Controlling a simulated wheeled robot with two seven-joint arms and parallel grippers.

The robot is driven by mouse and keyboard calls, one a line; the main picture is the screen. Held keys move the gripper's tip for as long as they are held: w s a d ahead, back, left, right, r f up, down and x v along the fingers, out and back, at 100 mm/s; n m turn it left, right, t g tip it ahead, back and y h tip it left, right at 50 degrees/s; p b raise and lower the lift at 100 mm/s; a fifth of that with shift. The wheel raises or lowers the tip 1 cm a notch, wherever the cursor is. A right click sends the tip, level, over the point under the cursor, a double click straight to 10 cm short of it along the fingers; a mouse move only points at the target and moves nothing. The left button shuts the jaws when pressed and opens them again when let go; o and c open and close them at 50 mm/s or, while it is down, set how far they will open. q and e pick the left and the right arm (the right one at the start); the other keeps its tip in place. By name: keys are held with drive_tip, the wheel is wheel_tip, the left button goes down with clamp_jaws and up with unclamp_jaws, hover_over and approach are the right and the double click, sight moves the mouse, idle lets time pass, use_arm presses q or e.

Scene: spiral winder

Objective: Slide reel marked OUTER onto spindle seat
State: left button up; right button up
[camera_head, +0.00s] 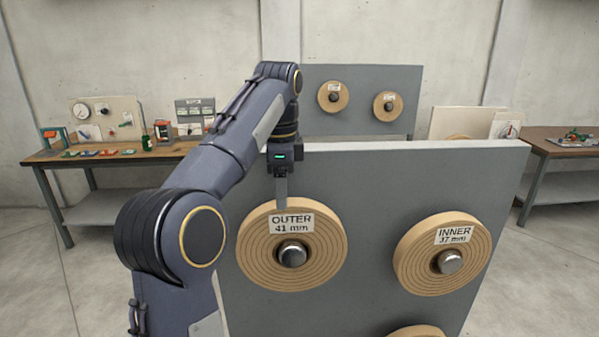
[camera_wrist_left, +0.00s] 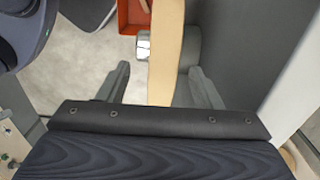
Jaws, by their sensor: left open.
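The tan reel marked OUTER 41 mm (camera_head: 320,238) hangs on a metal peg (camera_head: 292,254) on the near face of the grey panel. My left gripper (camera_head: 281,203) is above it, pointing down at its top rim. In the left wrist view the reel (camera_wrist_left: 165,45) shows edge-on between the two spread fingers of the left gripper (camera_wrist_left: 160,70), with a gap on each side. The metal peg end (camera_wrist_left: 143,45) shows in front of the reel. My right gripper is not in view. I cannot clearly identify the spindle seat.
The reel marked INNER 37 mm (camera_head: 407,255) hangs to the right, and another reel (camera_head: 417,332) is cut off below. The grey panel (camera_head: 380,195) stands close behind the reels. A second panel (camera_head: 355,85) with two reels and workbenches (camera_head: 100,153) are farther back.

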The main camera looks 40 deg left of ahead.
sight(284, 217)
use_arm(q)
drive_tip(key=shift+w, duration=0.4)
drive_tip(key=shift+w+f, duration=0.15)
drive_tip(key=shift+f, duration=0.25)
drive_tip(key=shift+s+f, duration=0.2)
drive_tip(key=shift+f, duration=3.25)
clamp_jaws()
drive_tip(key=c, duration=0.8)
unclamp_jaws()
clamp_jaws()
drive_tip(key=shift+r, duration=0.1)
